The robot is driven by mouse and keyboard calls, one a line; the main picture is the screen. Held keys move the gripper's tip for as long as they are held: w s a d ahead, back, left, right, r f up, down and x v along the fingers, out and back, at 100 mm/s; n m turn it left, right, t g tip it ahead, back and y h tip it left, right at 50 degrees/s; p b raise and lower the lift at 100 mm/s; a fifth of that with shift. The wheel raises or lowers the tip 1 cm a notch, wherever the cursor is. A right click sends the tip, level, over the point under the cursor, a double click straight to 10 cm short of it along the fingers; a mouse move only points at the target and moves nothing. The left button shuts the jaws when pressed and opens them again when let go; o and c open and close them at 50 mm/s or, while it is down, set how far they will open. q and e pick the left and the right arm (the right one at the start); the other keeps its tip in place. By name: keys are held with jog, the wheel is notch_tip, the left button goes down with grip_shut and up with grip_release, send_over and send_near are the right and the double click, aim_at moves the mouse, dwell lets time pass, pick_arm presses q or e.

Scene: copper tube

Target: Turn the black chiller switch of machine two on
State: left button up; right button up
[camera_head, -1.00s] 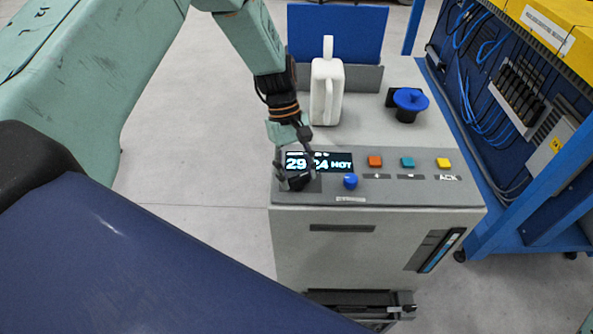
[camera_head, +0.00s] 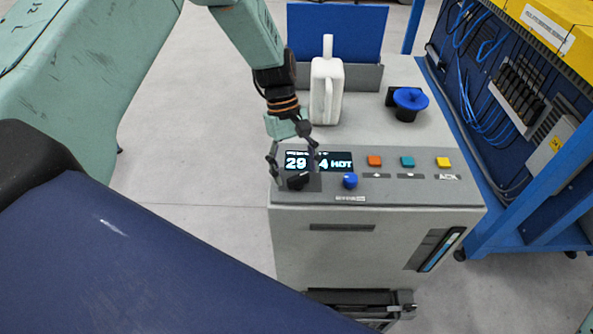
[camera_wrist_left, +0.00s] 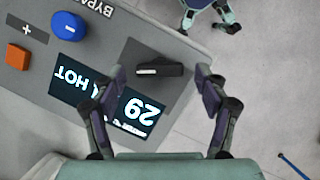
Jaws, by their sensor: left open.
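The black chiller switch (camera_head: 298,181) is a rotary knob at the left end of the grey machine's (camera_head: 345,258) sloped panel, just below the display (camera_head: 330,161). In the left wrist view the switch (camera_wrist_left: 158,70) is a dark bar with a light mark, on a dark plate. My left gripper (camera_head: 294,176) is above the panel, pointing down, with its fingers on either side of the switch. In the left wrist view my open left gripper (camera_wrist_left: 160,86) has a finger on each side of the switch, with visible gaps.
A blue knob (camera_head: 350,181) sits right of the switch, then orange (camera_head: 375,161), teal (camera_head: 407,161) and yellow (camera_head: 443,162) buttons. A white jug (camera_head: 327,90) and a blue-capped filler (camera_head: 410,100) stand on top. A blue-framed cabinet with cables (camera_head: 500,110) stands at the right.

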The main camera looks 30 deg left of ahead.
pick_arm(q)
jog(key=v, duration=1.1)
jog(key=shift+s+d+f, duration=0.1)
jog(key=shift+d, duration=0.05)
